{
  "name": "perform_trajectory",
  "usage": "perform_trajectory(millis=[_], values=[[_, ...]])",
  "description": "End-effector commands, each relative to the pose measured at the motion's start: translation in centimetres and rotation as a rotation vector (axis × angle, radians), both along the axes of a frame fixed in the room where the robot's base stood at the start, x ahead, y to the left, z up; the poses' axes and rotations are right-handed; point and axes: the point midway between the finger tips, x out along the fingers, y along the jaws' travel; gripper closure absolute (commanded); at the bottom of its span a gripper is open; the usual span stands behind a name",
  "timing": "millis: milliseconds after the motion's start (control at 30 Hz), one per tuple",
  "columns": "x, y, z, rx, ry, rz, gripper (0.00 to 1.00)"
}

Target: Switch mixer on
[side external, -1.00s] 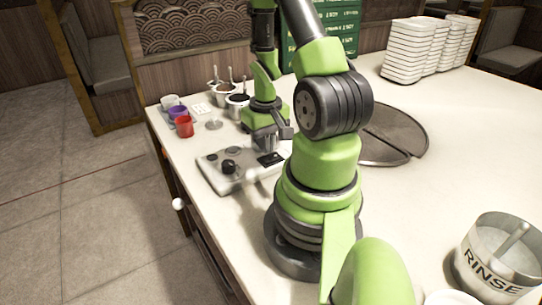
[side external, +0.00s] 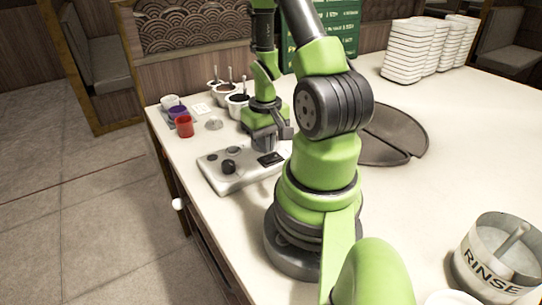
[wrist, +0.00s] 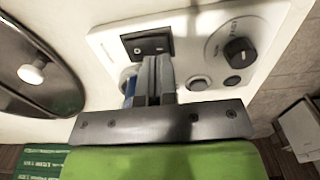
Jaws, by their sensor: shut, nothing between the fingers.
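The mixer's control panel is a white box (side external: 222,182) on the counter, with a black rocker switch (side external: 271,159) at its right end and a black dial (side external: 229,167) toward the left. The wrist view also shows the switch (wrist: 148,44), the dial (wrist: 240,51) and small round buttons (wrist: 198,83). My gripper (side external: 267,146) is shut and empty, pointing down over the panel close to the switch. In the wrist view its fingertips (wrist: 157,62) overlap the switch's near edge. I cannot tell whether they touch it. A blue part (wrist: 130,90) is mostly hidden beside the fingers.
Red (side external: 184,126) and purple (side external: 178,112) cups and sauce pots (side external: 236,104) stand behind the panel. A round metal plate (side external: 395,135) lies to the right. A rinse container (side external: 497,262) is at the front right. The counter's left edge is close to the panel.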

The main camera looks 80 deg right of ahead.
Motion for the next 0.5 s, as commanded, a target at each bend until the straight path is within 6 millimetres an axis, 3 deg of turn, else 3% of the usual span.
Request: perform_trajectory(millis=[500], values=[[0.02,-0.02,-0.73,0.0,0.0,0.0,1.0]])
